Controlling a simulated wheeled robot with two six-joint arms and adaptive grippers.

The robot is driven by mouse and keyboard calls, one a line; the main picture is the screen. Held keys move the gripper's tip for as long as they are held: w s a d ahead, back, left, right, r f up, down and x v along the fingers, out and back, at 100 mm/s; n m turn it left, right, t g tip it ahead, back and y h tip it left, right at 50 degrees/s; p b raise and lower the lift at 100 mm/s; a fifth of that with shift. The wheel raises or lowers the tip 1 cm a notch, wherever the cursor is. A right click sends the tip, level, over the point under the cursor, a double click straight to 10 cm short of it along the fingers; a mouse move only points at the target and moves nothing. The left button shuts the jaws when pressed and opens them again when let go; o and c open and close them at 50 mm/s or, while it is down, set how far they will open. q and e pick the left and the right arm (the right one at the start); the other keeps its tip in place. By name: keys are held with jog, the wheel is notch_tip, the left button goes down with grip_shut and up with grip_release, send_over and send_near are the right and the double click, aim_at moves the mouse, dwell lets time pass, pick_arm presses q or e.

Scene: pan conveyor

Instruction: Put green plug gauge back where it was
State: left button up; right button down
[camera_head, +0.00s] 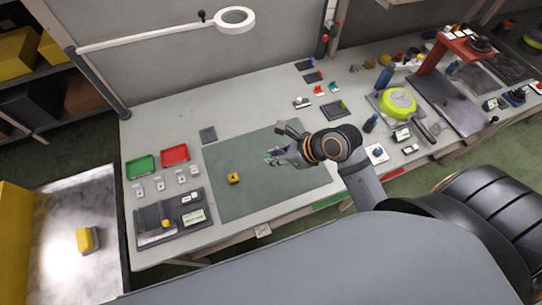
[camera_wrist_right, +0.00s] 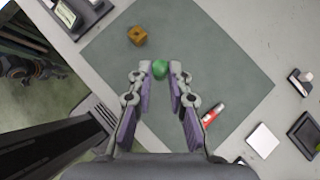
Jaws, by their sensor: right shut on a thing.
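The green plug gauge (camera_wrist_right: 160,68) shows as a rounded green end between the fingertips of my right gripper (camera_wrist_right: 160,72) in the right wrist view. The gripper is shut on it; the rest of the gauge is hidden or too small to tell. In the head view my right gripper (camera_head: 272,156) is over the right half of the green mat (camera_head: 240,200). An orange block with a hole (camera_head: 233,178) sits on the mat, left of the gripper; it also shows in the wrist view (camera_wrist_right: 137,36). My left gripper is not in view.
A red and white piece (camera_wrist_right: 213,113) lies near the mat's edge in the wrist view. Green (camera_head: 141,167) and red (camera_head: 174,154) trays stand left of the mat, above a dark fixture (camera_head: 185,222). Much of the mat is clear.

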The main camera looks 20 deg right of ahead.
jog(key=w+f, duration=0.2)
jog(key=f, duration=0.1)
jog(key=w+d+f, duration=0.1)
jog(key=w+f, duration=0.4)
jog(key=shift+d+f+p, duration=0.2)
jog(key=shift+f+p, duration=0.15)
jog(key=shift+p, duration=0.05)
jog(key=shift+f, duration=0.3)
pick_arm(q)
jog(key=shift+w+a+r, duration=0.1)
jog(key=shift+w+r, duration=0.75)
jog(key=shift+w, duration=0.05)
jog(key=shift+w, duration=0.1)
pick_arm(e)
jog(key=c, duration=1.3)
grip_release()
jog(key=shift+f, duration=0.15)
